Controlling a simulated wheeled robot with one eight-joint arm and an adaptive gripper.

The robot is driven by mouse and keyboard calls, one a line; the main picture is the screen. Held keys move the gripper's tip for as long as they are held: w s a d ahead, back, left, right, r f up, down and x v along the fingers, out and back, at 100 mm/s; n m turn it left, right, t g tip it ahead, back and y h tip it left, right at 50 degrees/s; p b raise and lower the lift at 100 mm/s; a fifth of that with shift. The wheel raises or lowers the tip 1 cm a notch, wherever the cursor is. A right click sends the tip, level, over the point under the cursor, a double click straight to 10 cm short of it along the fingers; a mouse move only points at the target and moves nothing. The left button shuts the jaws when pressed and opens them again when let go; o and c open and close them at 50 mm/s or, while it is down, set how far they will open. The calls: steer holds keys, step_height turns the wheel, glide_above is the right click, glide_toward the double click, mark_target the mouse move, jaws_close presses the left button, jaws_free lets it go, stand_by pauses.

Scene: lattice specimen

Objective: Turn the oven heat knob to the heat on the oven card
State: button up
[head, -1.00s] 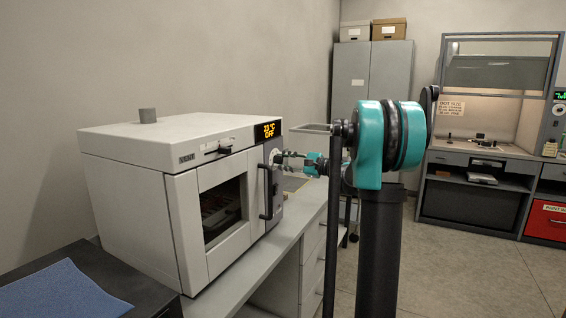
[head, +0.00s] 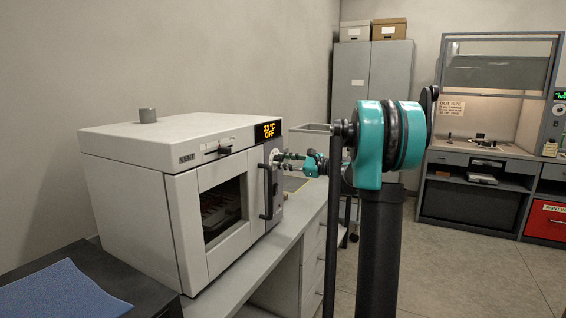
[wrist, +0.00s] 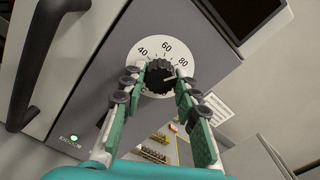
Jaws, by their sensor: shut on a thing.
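The oven (head: 135,170) stands on a bench at the left, and its display (head: 268,131) reads 23 °C and OFF. The black ribbed heat knob (wrist: 158,76) sits on a white dial plate (wrist: 150,50) showing 40, 60 and 80 in the wrist view. My gripper (wrist: 160,73) has its fingertips on either side of the knob and is shut on it. In the head view my gripper (head: 288,159) reaches the oven's control panel from the right. The knob's exact setting is hard to read. I cannot make out the oven card's heat.
A green lamp (wrist: 73,138) glows on the panel. Open floor (head: 450,265) lies to the right.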

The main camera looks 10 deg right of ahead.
steer(key=o, duration=1.2)
steer(key=shift+c, duration=0.2)
steer(key=shift+s+d, duration=0.1)
steer(key=shift+d, duration=0.05)
steer(key=v, duration=1.1)
steer(key=shift+s+d, duration=0.2)
steer(key=shift+d, duration=0.1)
